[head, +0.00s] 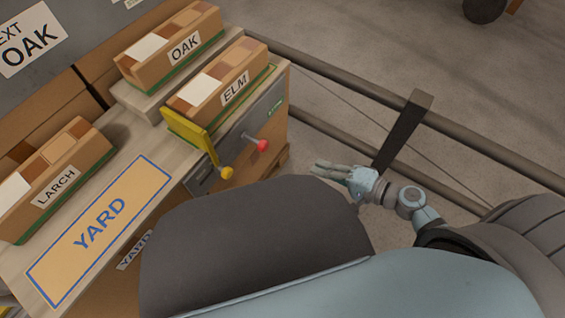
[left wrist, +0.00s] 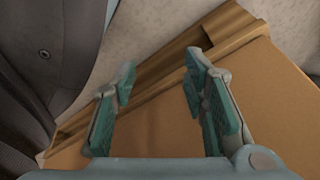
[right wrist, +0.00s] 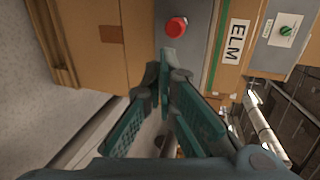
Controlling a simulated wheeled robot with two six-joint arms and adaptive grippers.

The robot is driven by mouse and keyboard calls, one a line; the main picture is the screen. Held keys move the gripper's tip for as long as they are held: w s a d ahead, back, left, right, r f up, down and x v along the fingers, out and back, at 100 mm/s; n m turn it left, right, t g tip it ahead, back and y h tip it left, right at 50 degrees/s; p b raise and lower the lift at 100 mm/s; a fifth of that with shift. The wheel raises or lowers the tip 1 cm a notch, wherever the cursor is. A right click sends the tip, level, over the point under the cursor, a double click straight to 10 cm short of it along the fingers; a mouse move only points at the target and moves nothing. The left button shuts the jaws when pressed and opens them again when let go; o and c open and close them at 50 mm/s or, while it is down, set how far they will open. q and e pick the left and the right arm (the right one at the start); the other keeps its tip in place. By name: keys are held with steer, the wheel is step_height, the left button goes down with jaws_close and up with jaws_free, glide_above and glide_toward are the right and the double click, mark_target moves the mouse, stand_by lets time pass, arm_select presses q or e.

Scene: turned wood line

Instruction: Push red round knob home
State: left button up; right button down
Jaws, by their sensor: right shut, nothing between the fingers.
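The red round knob (head: 263,145) sticks out on a short pale stem from the grey panel (head: 268,108) on the bench's end. In the right wrist view the red knob (right wrist: 176,27) lies just beyond my right fingertips. My right gripper (head: 322,170) is to the right of the knob in the head view, apart from it. Its fingers (right wrist: 161,70) are shut and empty. My left gripper (left wrist: 160,70) is open and empty above a brown board surface. It does not show in the head view.
A yellow lever (head: 200,138) with a yellow knob (head: 226,172) stands left of the red knob. Crates labelled ELM (head: 236,88), OAK (head: 186,44) and LARCH (head: 60,190) sit on the bench. A dark post and rails (head: 405,125) are behind my right gripper.

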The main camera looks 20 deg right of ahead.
steer(key=b, duration=0.1)
glide_toward(262, 145)
step_height(262, 145, down, 4)
steer(key=w, duration=0.2)
arm_select(q)
steer(key=shift+w+d+r+t, duration=0.1)
steer(key=shift+w+d+t, duration=0.15)
steer(key=shift+w, duration=0.4)
steer(key=shift+w+d+r+t, duration=0.15)
steer(key=shift+w+d, duration=0.2)
steer(key=shift+w, duration=0.25)
arm_select(e)
steer(key=shift+w+a+f, duration=0.1)
steer(key=shift+w+a, duration=0.4)
steer(key=shift+w, duration=0.35)
steer(key=shift+w+a+f, duration=0.1)
steer(key=shift+w+a, duration=0.4)
steer(key=shift+w, duration=0.35)
arm_select(q)
steer(key=shift+f, duration=0.1)
